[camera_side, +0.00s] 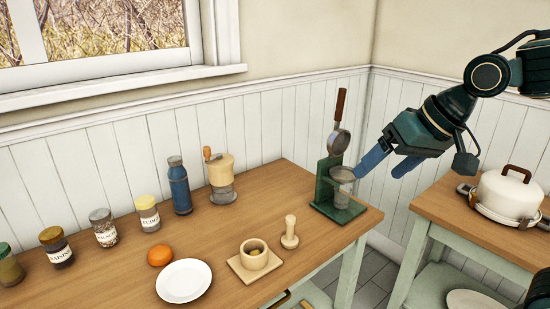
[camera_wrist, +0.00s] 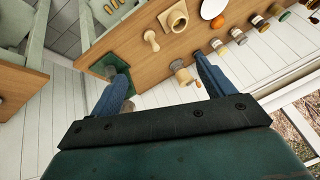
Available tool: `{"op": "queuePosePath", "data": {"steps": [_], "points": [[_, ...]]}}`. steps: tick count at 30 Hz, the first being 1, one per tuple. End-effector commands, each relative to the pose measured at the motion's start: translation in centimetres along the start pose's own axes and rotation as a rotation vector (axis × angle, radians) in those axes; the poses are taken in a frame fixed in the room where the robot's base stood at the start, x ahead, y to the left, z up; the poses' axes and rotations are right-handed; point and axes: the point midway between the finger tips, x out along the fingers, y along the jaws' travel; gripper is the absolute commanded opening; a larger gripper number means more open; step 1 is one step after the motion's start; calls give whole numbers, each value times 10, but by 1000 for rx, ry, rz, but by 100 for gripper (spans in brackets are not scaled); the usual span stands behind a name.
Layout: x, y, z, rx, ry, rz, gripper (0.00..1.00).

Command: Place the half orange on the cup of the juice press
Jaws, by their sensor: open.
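The half orange (camera_side: 160,255) rests on the wooden counter beside the white plate; its cut face does not show. It appears small near the top of the wrist view (camera_wrist: 217,21). The green juice press (camera_side: 327,182) stands at the counter's right end, its lever raised and its metal cup (camera_side: 342,175) uncovered. In the wrist view the press (camera_wrist: 105,66) is partly behind a finger. My gripper (camera_side: 382,168) is open and empty, just right of the press and apart from the cup. Its blue fingers also show in the wrist view (camera_wrist: 160,70).
A white plate (camera_side: 184,281), a mortar (camera_side: 254,256) on a board and a pestle (camera_side: 290,233) stand near the front edge. A grinder (camera_side: 220,180), blue bottle (camera_side: 179,187) and several jars line the back. A pot (camera_side: 507,193) stands on the right-hand table, across a gap.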

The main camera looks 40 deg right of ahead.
Motion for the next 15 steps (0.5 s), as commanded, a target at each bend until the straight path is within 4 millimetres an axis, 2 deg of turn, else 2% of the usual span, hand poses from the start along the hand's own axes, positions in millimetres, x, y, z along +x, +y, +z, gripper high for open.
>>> {"op": "queuePosePath", "data": {"steps": [3, 9, 15], "points": [[-17, 19, 27, -92, 0, 42, 81], [-35, 49, 70, -229, -20, 102, 81], [-42, 65, 94, -306, -40, 132, 81]]}}
